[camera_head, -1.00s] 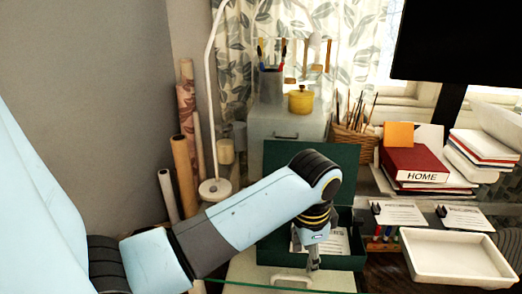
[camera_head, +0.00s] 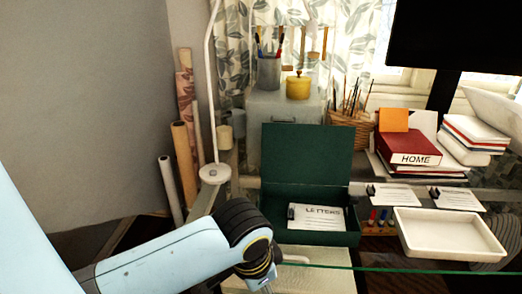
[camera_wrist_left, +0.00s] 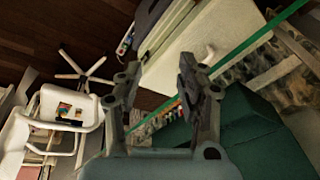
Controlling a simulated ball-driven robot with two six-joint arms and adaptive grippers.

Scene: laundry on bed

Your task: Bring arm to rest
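My left arm (camera_head: 180,262) comes in from the left in the head view, and its wrist bends down at the bottom edge. My left gripper is cut off there, but the left wrist view shows both fingers (camera_wrist_left: 155,88) spread apart with nothing between them. It is clear of the open dark green box (camera_head: 307,155), which stands behind it on the glass desk. A card marked LETTERS (camera_head: 316,216) lies in the box. My right gripper is in neither view.
The desk's green glass edge (camera_head: 440,270) runs along the front. A white tray (camera_head: 450,246), cards and a red HOME book (camera_head: 410,149) are on the right. The wrist view shows a white chair (camera_wrist_left: 62,105) and a pale cabinet (camera_wrist_left: 190,55) below.

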